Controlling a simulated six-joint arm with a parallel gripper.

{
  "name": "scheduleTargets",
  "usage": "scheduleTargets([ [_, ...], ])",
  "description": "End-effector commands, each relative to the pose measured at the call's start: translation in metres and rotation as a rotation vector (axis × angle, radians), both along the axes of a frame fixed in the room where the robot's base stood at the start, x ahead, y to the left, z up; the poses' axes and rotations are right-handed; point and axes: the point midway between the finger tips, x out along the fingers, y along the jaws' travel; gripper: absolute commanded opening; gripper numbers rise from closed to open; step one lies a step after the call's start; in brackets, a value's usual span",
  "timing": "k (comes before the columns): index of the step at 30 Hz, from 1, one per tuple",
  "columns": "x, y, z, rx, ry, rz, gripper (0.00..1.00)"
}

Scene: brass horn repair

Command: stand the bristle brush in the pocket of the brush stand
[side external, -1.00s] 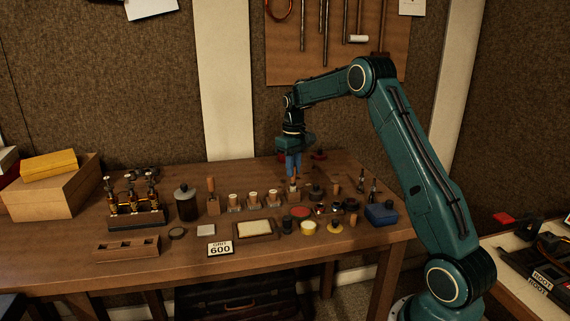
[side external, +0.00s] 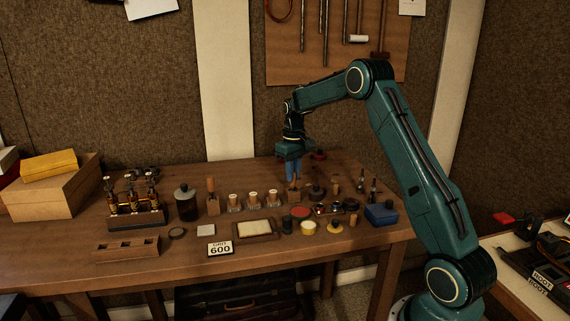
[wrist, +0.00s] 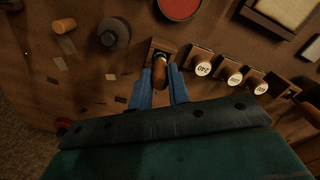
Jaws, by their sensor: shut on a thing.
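My gripper (side external: 293,179) points straight down over the back right of the bench, its blue fingers shut on a slim brown handle, which I take to be the bristle brush. In the wrist view, the brush handle (wrist: 160,68) sits between the fingertips, roughly upright. A small wooden block, seemingly the brush stand (wrist: 165,44), lies directly at the brush's lower end. The bristles are hidden, and I cannot tell how deep the brush sits in the pocket or whether it touches bottom.
Several numbered wooden stampers, one marked 240 (wrist: 203,69), stand in a row beside the stand. A dark round knob (wrist: 114,33) is on the other side. A red disc (side external: 300,212), a framed pale pad (side external: 255,229) and a blue box (side external: 381,214) lie in front.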

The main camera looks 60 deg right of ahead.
Motion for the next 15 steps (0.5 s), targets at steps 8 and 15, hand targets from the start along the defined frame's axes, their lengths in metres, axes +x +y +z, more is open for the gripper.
scheduleTargets([
  [8, -0.0002, 0.0001, -0.0051, 0.0, 0.001, 0.0, 0.0],
  [15, -0.0002, 0.0001, -0.005, 0.0, 0.001, 0.0, 0.43],
])
